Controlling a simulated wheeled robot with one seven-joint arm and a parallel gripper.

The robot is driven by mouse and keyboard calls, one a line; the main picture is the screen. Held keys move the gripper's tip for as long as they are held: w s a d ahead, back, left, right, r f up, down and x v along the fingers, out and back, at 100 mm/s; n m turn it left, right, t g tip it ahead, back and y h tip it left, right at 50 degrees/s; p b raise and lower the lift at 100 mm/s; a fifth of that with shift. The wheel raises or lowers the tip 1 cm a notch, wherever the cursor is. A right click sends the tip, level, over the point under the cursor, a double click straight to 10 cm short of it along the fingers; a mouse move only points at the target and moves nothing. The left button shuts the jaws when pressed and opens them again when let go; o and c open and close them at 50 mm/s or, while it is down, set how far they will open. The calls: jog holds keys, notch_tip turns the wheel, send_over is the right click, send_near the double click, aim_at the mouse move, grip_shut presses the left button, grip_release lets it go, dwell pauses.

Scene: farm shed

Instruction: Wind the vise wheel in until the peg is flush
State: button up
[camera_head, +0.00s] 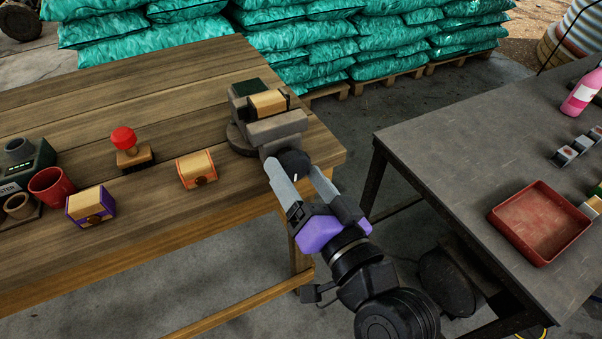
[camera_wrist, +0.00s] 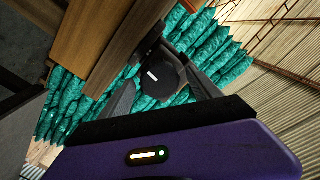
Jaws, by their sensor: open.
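The vise (camera_head: 276,127) is a grey body on a round base at the right end of the wooden table. A light wooden block (camera_head: 268,103) with dark ends sits at its top, beside a dark green part; I cannot tell whether this is the peg, or how flush it is. The vise wheel (camera_head: 294,163) is a dark round knob with a white mark on its near face. It also shows in the wrist view (camera_wrist: 160,80). My gripper (camera_head: 293,172) is open, its two fingers either side of the wheel; in the wrist view gaps show between wheel and fingers.
The wooden table (camera_head: 130,235) also holds a red-knobbed stamp (camera_head: 124,139), two small wooden boxes, a red cup (camera_head: 51,187) and a dark machine. A grey table (camera_head: 450,140) with a red tray (camera_head: 543,222) stands at right. Teal sacks (camera_head: 400,40) are stacked behind.

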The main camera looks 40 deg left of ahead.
jog(key=b+v, duration=0.2)
jog(key=v, duration=0.7)
jog(key=shift+r, duration=0.1)
dwell(0.4)
